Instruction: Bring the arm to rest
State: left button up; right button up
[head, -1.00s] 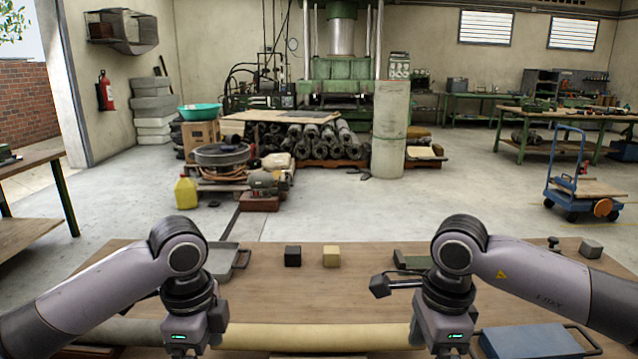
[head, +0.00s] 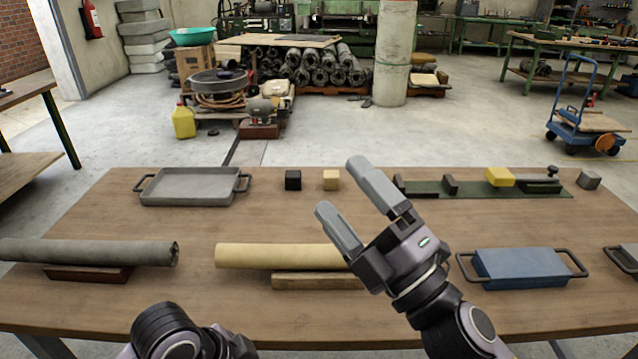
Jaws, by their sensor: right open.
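My right gripper (head: 342,190) is open and empty, its two grey fingers spread and pointing up and left over the middle of the table. Its arm comes in from the bottom right. It covers the right end of the cream sheet roll (head: 280,256), which lies on a wooden block (head: 318,281). A dark grey sheet roll (head: 90,252) lies at the left on a red-brown block (head: 88,274). Of my left arm, only dark joints show at the bottom edge; its gripper is out of view.
The wooden table (head: 215,219) holds a grey tray (head: 193,188), a black cube (head: 293,180), a pale yellow cube (head: 331,180), a green rail fixture (head: 470,190) with a yellow block (head: 499,177), a grey block (head: 588,180) and a blue-topped tray (head: 520,263). Bare wood lies between them.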

jog(key=s+d+f+m+g+h, duration=0.2)
jog(key=d+f+m+g+h, duration=0.2)
jog(key=d+f+m+h, duration=1.25)
pick_arm(q)
jog(key=s+a+f+n+t+y, duration=0.1)
jog(key=s+a+f+n+y, duration=0.3)
jog(key=s+a+n, duration=0.75)
pick_arm(e)
jog(key=s+d+f+m+g+y, duration=0.1)
jog(key=s+d+f+m+g, duration=0.15)
jog(key=s+f+g, duration=0.55)
jog(key=s+d+f+m+g, duration=0.15)
jog(key=s+f+m, duration=0.35)
jog(key=s, duration=0.7)
pick_arm(q)
jog(key=w+d+f+m+t+h+p, duration=0.1)
jog(key=w+f+m+t+h, duration=0.1)
jog(key=w+f+t, duration=0.3)
notch_tip(320, 180, down, 3)
jog(key=shift+w+d+t, duration=0.25)
jog(key=shift+t, duration=0.85)
pick_arm(e)
jog(key=w+a+f+n+t+y, duration=0.1)
jog(key=w+a+f+t+y, duration=0.1)
jog(key=w+f+t, duration=0.4)
notch_tip(320, 180, down, 3)
jog(key=shift+w+a+f, duration=0.2)
jog(key=shift+w+a, duration=0.35)
jog(key=shift+a, duration=0.3)
